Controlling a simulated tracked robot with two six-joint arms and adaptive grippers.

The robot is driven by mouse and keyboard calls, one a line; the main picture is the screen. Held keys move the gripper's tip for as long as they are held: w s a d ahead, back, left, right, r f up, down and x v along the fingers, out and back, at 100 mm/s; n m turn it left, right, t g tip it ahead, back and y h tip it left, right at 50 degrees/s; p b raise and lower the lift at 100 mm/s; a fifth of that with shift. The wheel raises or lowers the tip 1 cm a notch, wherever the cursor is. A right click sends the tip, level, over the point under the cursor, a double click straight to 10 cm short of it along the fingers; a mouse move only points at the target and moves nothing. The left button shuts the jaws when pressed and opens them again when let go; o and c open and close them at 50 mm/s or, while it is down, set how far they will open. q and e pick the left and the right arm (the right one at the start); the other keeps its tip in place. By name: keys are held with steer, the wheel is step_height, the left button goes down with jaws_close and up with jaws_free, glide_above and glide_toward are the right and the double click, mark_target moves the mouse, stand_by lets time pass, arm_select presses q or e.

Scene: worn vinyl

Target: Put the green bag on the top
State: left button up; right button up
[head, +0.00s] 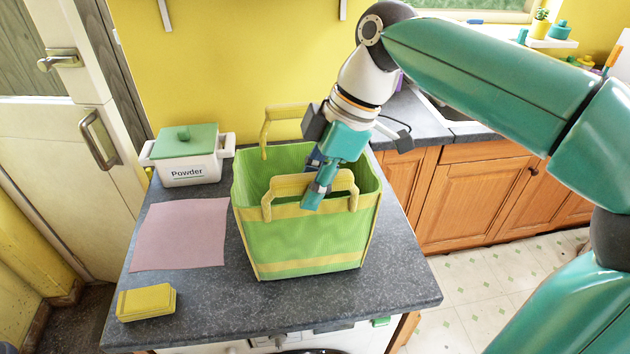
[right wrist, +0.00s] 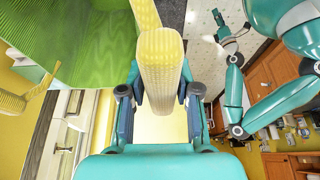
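The green bag (head: 305,235), with yellow bands and two yellow loop handles, stands upright on the dark speckled counter top (head: 400,285) in the head view. My right gripper (head: 314,195) is at the bag's near handle. In the right wrist view that handle (right wrist: 160,65) fills the space between the fingers of my right gripper (right wrist: 160,90), with a pad against each side. The green bag (right wrist: 95,45) also shows there at the upper left. My left gripper (right wrist: 228,28) shows small in the right wrist view; its fingers are too small to read.
A white powder box (head: 188,172) with a green lid stands at the back left. A pink cloth (head: 180,235) lies left of the bag, and a yellow box (head: 146,302) sits at the front left. The counter's right front is clear.

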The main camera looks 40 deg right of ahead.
steer(key=shift+o, duration=1.3)
steer(key=p+v, duration=0.1)
steer(key=v, duration=1.1)
